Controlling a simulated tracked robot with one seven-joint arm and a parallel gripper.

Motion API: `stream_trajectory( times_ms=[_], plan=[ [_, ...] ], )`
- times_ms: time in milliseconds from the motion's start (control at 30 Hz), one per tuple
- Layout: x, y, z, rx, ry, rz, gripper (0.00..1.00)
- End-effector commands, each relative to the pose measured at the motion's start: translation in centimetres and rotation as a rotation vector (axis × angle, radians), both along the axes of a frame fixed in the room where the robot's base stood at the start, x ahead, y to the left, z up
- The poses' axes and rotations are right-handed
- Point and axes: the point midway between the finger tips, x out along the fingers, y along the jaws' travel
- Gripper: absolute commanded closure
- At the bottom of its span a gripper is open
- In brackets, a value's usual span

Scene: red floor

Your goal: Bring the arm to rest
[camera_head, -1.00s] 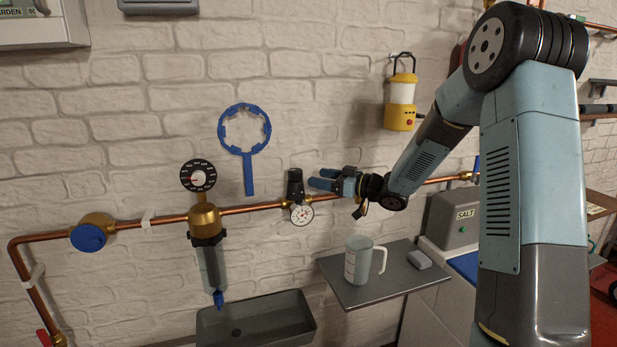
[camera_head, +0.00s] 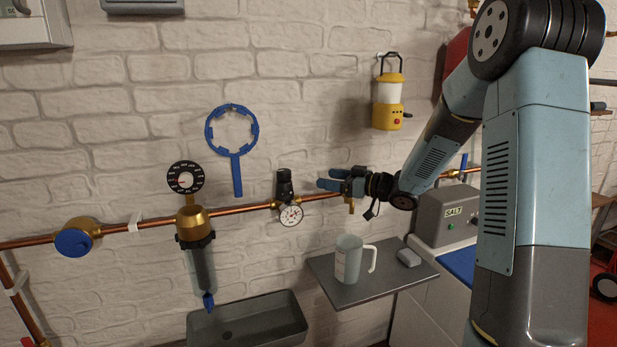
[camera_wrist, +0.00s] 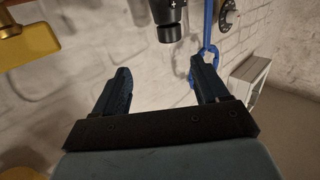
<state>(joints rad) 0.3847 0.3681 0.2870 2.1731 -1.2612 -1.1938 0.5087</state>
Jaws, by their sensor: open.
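My gripper (camera_head: 333,179) is at the end of my bent arm, in front of the brick wall and just right of the pressure regulator with its black knob (camera_head: 284,184). Its two blue fingers point left. In the wrist view my gripper (camera_wrist: 158,85) shows its two dark fingers well apart with nothing between them. The black knob shows beyond the fingers in the wrist view (camera_wrist: 168,20). The gripper appears apart from the regulator.
A copper pipe (camera_head: 150,222) runs along the wall. A grey shelf (camera_head: 385,284) with a white mug (camera_head: 348,260) is below my gripper. A yellow lantern (camera_head: 388,100) hangs above it. A blue ring wrench (camera_head: 237,172) hangs to the left. A salt box (camera_head: 445,215) stands right.

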Motion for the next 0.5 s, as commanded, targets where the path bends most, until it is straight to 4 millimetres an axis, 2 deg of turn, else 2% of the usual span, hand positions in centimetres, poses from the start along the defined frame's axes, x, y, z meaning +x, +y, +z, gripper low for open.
stream_trajectory(
  times_ms=[267,367,500],
  plan=[
    [0.3,-2.4,3.8,-0.230,-0.007,-0.310,0.27],
    [-0.3,-3.9,5.2,-0.299,0.009,-0.430,0.27],
    [-2.0,-6.1,7.1,-0.382,0.048,-0.585,0.27]
  ],
)
